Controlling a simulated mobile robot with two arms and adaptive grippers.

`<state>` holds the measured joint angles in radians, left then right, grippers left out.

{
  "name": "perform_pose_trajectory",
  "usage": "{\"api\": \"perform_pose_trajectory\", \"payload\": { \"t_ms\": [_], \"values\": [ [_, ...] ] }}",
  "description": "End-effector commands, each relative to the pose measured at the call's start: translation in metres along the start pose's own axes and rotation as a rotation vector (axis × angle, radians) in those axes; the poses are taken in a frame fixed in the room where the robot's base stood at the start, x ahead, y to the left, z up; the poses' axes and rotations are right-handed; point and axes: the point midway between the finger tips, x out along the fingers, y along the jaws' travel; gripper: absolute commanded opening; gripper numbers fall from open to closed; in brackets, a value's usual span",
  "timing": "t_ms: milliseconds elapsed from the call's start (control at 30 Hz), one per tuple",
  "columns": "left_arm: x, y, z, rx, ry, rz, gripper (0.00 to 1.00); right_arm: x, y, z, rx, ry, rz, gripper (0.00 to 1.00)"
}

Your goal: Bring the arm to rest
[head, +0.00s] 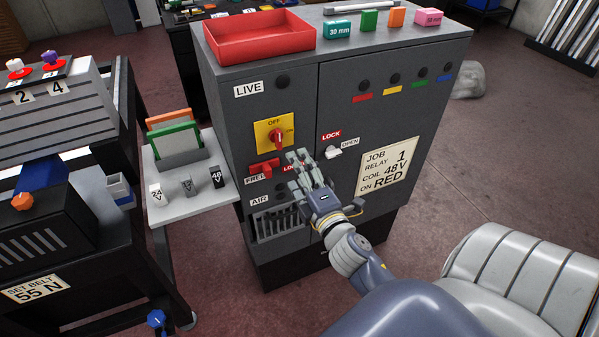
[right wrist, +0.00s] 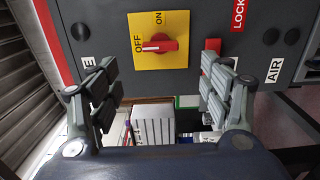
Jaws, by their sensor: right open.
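My right gripper (head: 299,171) is in front of the grey cabinet (head: 300,100), just below and right of the yellow plate with a red rotary switch (head: 277,137). In the right wrist view my right gripper (right wrist: 160,85) is open, with its fingers apart and nothing between them. The red switch (right wrist: 159,45) shows beyond the fingers, between the words OFF and ON. A red slide (head: 263,168) by the FREE and LOCK labels is left of the gripper, and a white latch (head: 333,152) is to its right. I cannot tell if the fingers touch the cabinet. My left gripper is out of view.
A red tray (head: 259,52) and several coloured blocks, one green (head: 369,20), lie on the cabinet top. A white side shelf (head: 196,192) holds small labelled blocks and upright frames. A black machine (head: 45,235) stands at the left.

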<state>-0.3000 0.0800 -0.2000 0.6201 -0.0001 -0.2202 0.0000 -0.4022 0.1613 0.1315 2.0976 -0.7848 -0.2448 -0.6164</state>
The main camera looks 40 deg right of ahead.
Motion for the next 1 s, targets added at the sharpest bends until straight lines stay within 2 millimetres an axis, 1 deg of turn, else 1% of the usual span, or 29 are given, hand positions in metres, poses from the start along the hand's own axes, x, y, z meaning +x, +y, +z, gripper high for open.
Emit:
{"api": "perform_pose_trajectory", "payload": {
  "t_ms": [333, 400, 467, 567, 600, 667, 700, 767, 800, 867, 900, 967, 1000],
  "values": [
    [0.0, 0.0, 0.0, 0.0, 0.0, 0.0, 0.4, 0.0, -0.001, 0.0, 0.001, 0.0, -0.002, 0.72],
    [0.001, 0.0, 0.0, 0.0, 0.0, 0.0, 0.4, 0.001, -0.009, -0.001, 0.012, 0.001, -0.016, 0.72],
    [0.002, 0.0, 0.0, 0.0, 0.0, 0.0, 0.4, 0.001, -0.026, -0.002, 0.035, 0.002, -0.047, 0.72],
    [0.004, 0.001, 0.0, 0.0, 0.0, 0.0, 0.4, 0.0, -0.078, -0.007, 0.109, 0.004, -0.14, 0.72],
    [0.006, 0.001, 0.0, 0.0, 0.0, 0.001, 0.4, -0.002, -0.105, -0.009, 0.151, 0.002, -0.191, 0.72],
    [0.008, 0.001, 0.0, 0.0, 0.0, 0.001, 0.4, -0.009, -0.15, -0.014, 0.219, -0.005, -0.274, 0.72],
    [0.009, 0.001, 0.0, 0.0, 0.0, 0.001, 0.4, -0.015, -0.18, -0.018, 0.266, -0.012, -0.332, 0.72],
    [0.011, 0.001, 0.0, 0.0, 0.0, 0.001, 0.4, -0.028, -0.225, -0.023, 0.335, -0.029, -0.417, 0.72],
    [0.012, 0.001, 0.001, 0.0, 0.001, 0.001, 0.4, -0.038, -0.253, -0.026, 0.379, -0.042, -0.473, 0.72],
    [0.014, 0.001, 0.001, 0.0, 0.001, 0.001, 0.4, -0.056, -0.296, -0.031, 0.446, -0.069, -0.559, 0.72],
    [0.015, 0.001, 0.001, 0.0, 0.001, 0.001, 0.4, -0.07, -0.323, -0.034, 0.487, -0.089, -0.615, 0.72],
    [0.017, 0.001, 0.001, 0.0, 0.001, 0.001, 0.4, -0.094, -0.363, -0.038, 0.548, -0.126, -0.698, 0.72],
    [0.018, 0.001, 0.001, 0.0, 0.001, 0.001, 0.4, -0.111, -0.388, -0.041, 0.588, -0.154, -0.753, 0.72]
  ]
}}
